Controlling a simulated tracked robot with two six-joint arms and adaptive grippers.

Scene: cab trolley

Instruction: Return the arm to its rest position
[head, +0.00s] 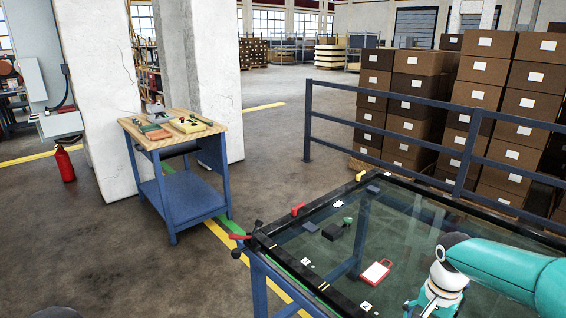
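My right arm (500,272), teal and white, comes in from the right over the glass-topped table (415,222). Its white wrist joint is at the lower right, and the arm bends down there. My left arm and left gripper are not in view.
On the table are a red-framed card (376,272), a dark block (332,231) and a green knob (347,221). Red and yellow handles sit on its black rim. Blue railing (412,142) and stacked boxes stand behind. A wooden-topped workbench (172,128) stands left, with open floor between.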

